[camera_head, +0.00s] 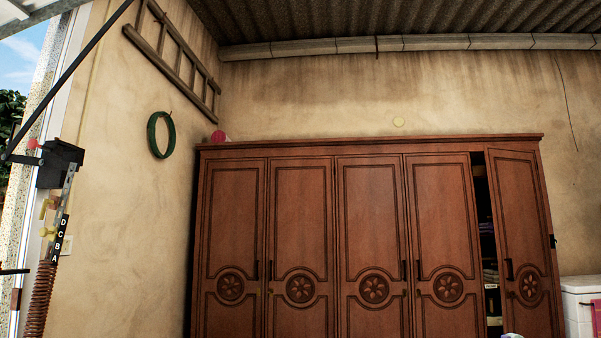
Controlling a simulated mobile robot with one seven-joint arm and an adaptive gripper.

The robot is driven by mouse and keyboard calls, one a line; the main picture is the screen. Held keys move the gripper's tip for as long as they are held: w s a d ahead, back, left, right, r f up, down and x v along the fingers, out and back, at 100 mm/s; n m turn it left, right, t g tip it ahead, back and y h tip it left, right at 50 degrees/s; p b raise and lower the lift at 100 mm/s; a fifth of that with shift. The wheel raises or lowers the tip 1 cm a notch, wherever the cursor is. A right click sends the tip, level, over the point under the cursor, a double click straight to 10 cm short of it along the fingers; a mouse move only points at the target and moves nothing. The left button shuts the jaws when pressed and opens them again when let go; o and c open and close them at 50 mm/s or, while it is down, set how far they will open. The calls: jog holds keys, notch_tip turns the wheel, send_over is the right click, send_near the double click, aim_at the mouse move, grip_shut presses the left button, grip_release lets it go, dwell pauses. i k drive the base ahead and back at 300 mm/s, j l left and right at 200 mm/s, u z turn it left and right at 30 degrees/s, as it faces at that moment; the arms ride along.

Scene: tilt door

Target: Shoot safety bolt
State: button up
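At the left edge, the tilt door's side hardware is mounted at the door opening. A black bracket (58,163) carries a small red knob (33,143) on its left side. Below it, brass-yellow fittings (45,208) sit beside a black strip (61,237) lettered D, C, B, A. I cannot tell for certain which of these parts is the safety bolt. A rust-brown coil spring (40,298) hangs below the strip. A long black door arm (70,76) slopes up to the right from the bracket. My gripper is not in view.
A wide wooden wardrobe (302,225) stands against the back wall, its right door (517,225) ajar. A white cabinet (577,300) stands at bottom right. A ladder (178,55) and green hose (160,135) hang on the left wall. The floor is out of view.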

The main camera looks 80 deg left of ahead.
aim_at(32, 144)
jog(key=u, duration=4.15)
